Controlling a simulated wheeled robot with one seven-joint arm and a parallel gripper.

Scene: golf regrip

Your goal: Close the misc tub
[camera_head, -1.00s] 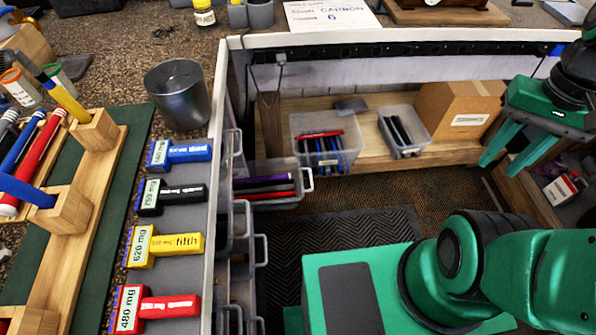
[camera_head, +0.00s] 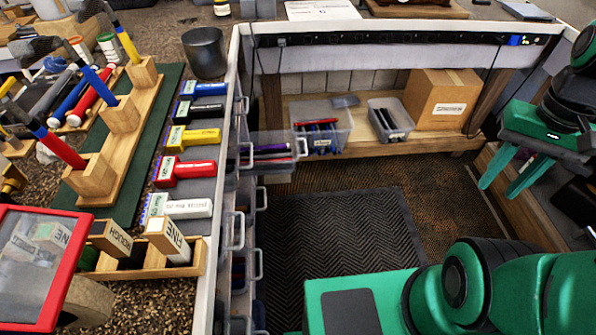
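A clear tub (camera_head: 275,159) sticks out from the column of tubs under the left bench, and I see purple and red grips inside it. Its handle (camera_head: 303,146) faces right. More tubs with light handles (camera_head: 235,230) sit below it and stand nearly flush with the bench side. I cannot read a label marking any of them as misc. My gripper (camera_head: 498,191) is at the right side, far from the tubs. Its two green fingers are apart, with nothing between them.
Two clear bins (camera_head: 328,131) (camera_head: 391,122) and a cardboard box (camera_head: 440,98) stand on a low wooden shelf at the back. A dark floor mat (camera_head: 350,225) lies clear in the middle. A side shelf (camera_head: 530,195) is beside my gripper. The left bench (camera_head: 150,300) holds grips and blocks.

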